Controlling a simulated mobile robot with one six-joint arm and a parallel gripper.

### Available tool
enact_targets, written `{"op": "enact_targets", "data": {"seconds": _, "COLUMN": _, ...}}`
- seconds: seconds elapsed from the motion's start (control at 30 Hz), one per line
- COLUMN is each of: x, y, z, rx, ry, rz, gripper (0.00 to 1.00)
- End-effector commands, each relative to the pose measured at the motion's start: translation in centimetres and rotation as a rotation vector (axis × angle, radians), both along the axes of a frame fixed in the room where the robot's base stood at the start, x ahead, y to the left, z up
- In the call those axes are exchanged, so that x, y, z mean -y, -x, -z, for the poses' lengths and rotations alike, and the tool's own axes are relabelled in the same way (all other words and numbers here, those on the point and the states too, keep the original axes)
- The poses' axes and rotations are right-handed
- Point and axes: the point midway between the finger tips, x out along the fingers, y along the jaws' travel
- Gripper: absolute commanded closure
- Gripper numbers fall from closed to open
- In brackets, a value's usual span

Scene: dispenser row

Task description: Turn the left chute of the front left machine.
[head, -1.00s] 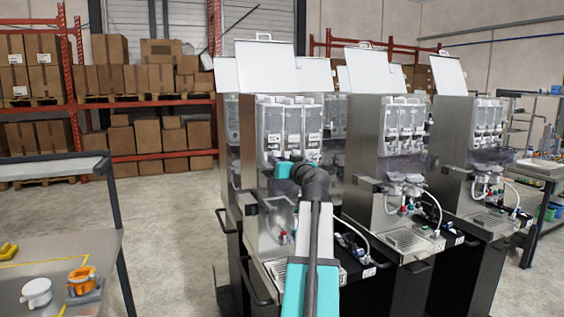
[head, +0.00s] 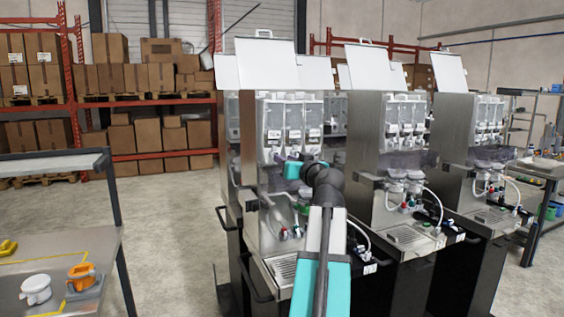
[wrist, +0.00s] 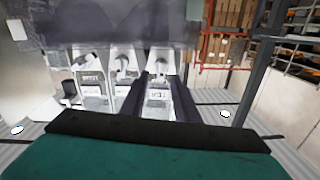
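The front left machine (head: 248,150) stands mid-view in the head view, with several labelled clear canisters side by side. Its left canister (head: 271,130) is at the row's left end; the chute below it is small and partly hidden by my teal gripper (head: 293,169). In the wrist view, which appears upside down, my two dark fingers (wrist: 160,103) are apart, one on each side of the white chute (wrist: 158,62) at the picture's right end of the row. I cannot tell whether they touch it. A neighbouring chute (wrist: 125,65) is beside it, outside the fingers.
A purple translucent hood (wrist: 120,30) lies close beyond the chutes. Below, the machine has hoses and a drip tray (head: 283,268). More machines (head: 400,150) stand close on the right. A table with a white cup (head: 36,289) and an orange part (head: 81,277) is at left.

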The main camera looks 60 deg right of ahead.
Motion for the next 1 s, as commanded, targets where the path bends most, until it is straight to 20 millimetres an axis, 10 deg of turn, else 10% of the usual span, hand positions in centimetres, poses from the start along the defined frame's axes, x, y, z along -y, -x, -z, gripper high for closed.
{"op": "enact_targets", "data": {"seconds": 0.5, "x": -4.1, "y": 6.2, "z": 0.1, "rx": 0.002, "ry": 0.001, "rz": 0.001, "gripper": 0.72}}
{"op": "enact_targets", "data": {"seconds": 1.0, "x": -4.5, "y": 6.9, "z": 0.0, "rx": 0.001, "ry": 0.000, "rz": 0.000, "gripper": 0.72}}
